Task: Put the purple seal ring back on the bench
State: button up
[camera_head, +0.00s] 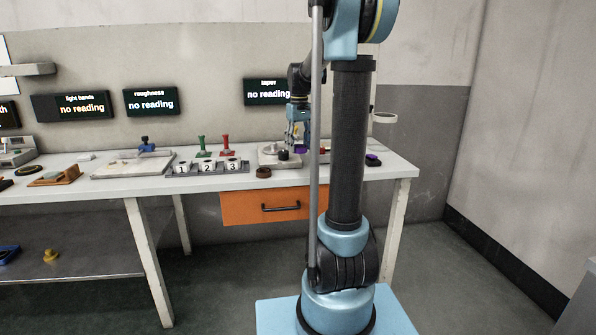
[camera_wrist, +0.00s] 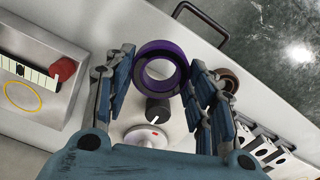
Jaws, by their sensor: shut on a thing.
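The purple seal ring (camera_wrist: 143,66) is a thick purple band with a dark inside. In the wrist view it sits between the two blue fingers of my gripper (camera_wrist: 163,77), which is shut on it. In the head view my gripper (camera_head: 297,140) points down over the bench (camera_head: 120,190), with a little of the purple ring (camera_head: 302,149) showing beside it. The ring appears held above the bench top; the exact gap cannot be told. My arm hides part of the bench behind it.
A black cylinder (camera_wrist: 157,106) and a pale round piece (camera_wrist: 145,137) stand close by the ring. A brown ring (camera_head: 264,172) lies near the front edge, above the orange drawer (camera_head: 240,207). Numbered blocks (camera_head: 207,166) stand left. A dark purple-topped item (camera_head: 373,158) sits right.

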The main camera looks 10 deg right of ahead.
aim_at(299, 173)
notch_tip(299, 173, down, 9)
dwell(0.5)
jog(key=o, duration=1.2)
jog(key=shift+c, duration=0.2)
notch_tip(299, 173, up, 12)
jog(key=s+f, duration=0.1)
jog(key=s, duration=0.9)
jog(key=s+f+m+t, duration=0.1)
jog(key=s+f, duration=0.8)
jog(key=s, duration=0.3)
jog(key=s+f+m+t, duration=0.1)
jog(key=s+f+m, duration=0.1)
jog(key=s+f, duration=0.7)
jog(key=s, duration=0.4)
jog(key=shift+f, duration=0.15)
